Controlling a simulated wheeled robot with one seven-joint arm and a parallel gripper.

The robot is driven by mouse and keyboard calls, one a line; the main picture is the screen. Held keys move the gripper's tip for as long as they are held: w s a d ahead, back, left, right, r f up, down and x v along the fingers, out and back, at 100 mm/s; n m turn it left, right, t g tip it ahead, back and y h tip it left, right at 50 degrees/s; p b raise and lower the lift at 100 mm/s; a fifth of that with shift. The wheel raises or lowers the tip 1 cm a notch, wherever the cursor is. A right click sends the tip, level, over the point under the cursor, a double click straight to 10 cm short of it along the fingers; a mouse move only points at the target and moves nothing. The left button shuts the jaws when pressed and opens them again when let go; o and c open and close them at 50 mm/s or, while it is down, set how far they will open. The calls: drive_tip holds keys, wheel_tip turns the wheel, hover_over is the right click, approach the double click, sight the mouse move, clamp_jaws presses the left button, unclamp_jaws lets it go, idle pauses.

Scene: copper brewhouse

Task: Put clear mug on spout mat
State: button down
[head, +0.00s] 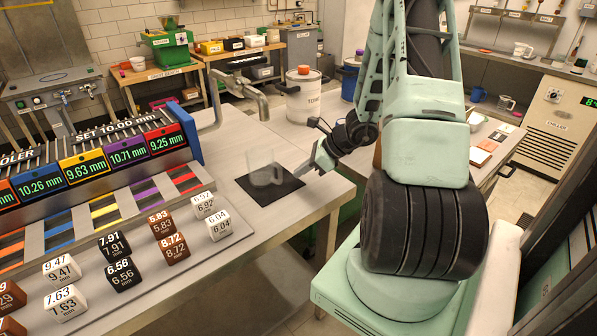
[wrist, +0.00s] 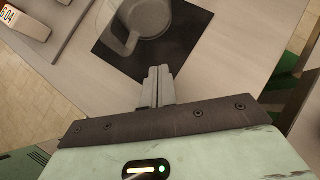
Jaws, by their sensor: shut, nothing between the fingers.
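My gripper (head: 318,160) is just to the right of the mat and apart from the mug. In the wrist view its fingers (wrist: 158,72) are shut together with nothing between them, near the mat's edge.
Several numbered cubes (head: 219,225) stand left of the mat, before the coloured display rack (head: 128,152). A white tub (head: 304,97) stands behind. The table's front edge (head: 300,222) is close to the mat.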

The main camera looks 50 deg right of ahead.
drive_tip(key=v, duration=0.9)
drive_tip(key=shift+r, duration=0.1)
drive_tip(key=w+a+r+n+g+y, duration=0.1)
drive_tip(key=w+a+r+n+g, duration=0.2)
drive_tip(key=a+n, duration=0.8)
drive_tip(key=a+r+n+g+y, duration=0.15)
drive_tip(key=a+n+g, duration=0.35)
drive_tip(key=a, duration=1.1)
drive_tip(key=s+a+r+n+h, duration=0.2)
drive_tip(key=s+a+n+h, duration=0.1)
drive_tip(key=s+a+n, duration=0.4)
drive_tip(key=s+a+r+n+h, duration=0.2)
drive_tip(key=s+a+n, duration=0.5)
drive_tip(key=a+n, duration=0.4)
drive_tip(key=n+h, duration=0.1)
drive_tip(key=n, duration=0.2)
drive_tip(key=shift+s+r+n, duration=0.15)
drive_tip(key=shift+s+n, duration=0.2)
drive_tip(key=shift+n, duration=0.05)
